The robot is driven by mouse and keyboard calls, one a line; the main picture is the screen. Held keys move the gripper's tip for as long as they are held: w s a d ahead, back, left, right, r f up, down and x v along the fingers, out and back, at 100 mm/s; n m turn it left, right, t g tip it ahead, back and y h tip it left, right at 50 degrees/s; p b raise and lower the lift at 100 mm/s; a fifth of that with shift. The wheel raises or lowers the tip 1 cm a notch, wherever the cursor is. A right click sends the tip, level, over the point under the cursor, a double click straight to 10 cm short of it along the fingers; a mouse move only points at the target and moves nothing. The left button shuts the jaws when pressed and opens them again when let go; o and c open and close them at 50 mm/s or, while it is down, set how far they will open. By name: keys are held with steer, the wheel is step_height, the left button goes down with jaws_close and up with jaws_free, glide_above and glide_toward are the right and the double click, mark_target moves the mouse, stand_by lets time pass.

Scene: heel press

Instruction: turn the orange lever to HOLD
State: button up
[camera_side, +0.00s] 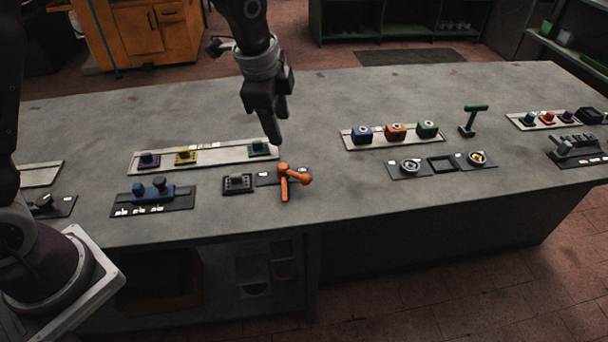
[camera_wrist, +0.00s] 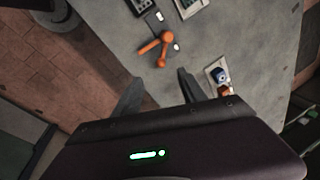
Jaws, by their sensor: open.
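The orange lever (camera_side: 290,179) stands on a dark plate (camera_side: 268,178) near the front edge of the bench, with its arm pointing right and a post or leg toward the front. In the wrist view the orange lever (camera_wrist: 160,48) shows beyond the fingertips. A small white label shows on the plate, too small to read, so I cannot tell which position is HOLD. My gripper (camera_side: 277,138) hangs above and behind the lever, apart from it. In the wrist view my gripper (camera_wrist: 157,90) has its two fingers spread with nothing between them.
Left of the lever is a dark keypad-like block (camera_side: 238,183). Behind it lies a pale strip (camera_side: 215,155) with purple, yellow and green blocks. To the right is another strip with blue (camera_side: 362,134), orange and green blocks. Bare bench (camera_side: 335,200) lies right of the lever.

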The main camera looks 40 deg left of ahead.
mark_target(305, 176)
steer(key=w+f+m, duration=0.1)
steer(key=w+f, duration=0.1)
steer(key=f, duration=0.4)
steer(key=w+d+f+m, duration=0.1)
steer(key=w+f, duration=0.1)
steer(key=f, duration=0.4)
steer(key=w+d+f+m, duration=0.1)
steer(key=w+f+m, duration=0.1)
steer(key=f, duration=0.4)
steer(key=shift+d+f+g, duration=0.1)
steer(key=shift+f+g, duration=0.15)
steer(key=shift+g, duration=0.15)
steer(key=shift+c, duration=0.4)
jaws_close()
steer(key=shift+r, duration=0.1)
